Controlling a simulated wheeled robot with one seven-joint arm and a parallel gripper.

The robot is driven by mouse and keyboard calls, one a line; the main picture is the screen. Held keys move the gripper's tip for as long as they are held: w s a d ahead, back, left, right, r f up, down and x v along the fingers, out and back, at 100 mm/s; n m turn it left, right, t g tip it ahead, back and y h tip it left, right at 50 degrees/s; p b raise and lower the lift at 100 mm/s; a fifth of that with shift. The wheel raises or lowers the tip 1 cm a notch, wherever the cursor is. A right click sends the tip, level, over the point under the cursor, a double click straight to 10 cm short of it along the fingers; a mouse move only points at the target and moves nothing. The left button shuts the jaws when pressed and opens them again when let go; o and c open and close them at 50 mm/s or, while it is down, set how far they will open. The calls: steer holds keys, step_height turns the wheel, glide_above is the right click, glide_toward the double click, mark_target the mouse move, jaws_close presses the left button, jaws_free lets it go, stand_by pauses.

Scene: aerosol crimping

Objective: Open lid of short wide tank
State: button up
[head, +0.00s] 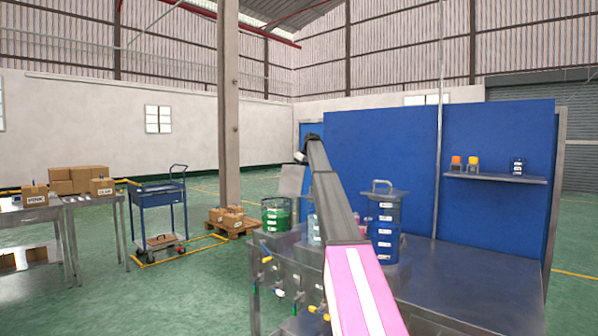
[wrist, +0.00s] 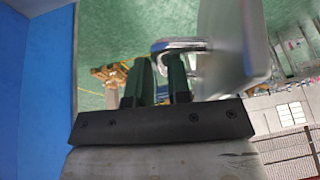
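The short wide tank appears to be the green one (head: 277,217) on the metal bench, left of my arm in the head view. A grey lid (head: 291,180) stands steeply tilted above its rim. In the wrist view the lid (wrist: 235,45) shows nearly edge-on at the right, with a metal loop handle (wrist: 185,44). My gripper (wrist: 160,75) has its two dark fingers close together, with the end of the handle between them; it looks shut on the handle. In the head view my gripper (head: 301,156) is small and mostly hidden by my arm. The tank's inside is not visible.
A taller blue tank (head: 384,228) with a handled lid stands right of my arm. Small pink and light containers are partly hidden behind the arm. A blue panel (head: 375,160) rises behind the bench (head: 450,285). The bench's front right is clear.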

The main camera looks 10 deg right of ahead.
steer(key=shift+o, duration=1.4)
steer(key=shift+d+f, duration=0.8)
steer(key=shift+f, duration=0.25)
steer(key=shift+w, duration=0.1)
steer(key=a+v, duration=0.2)
steer(key=v, duration=1)
steer(key=shift+r, duration=0.5)
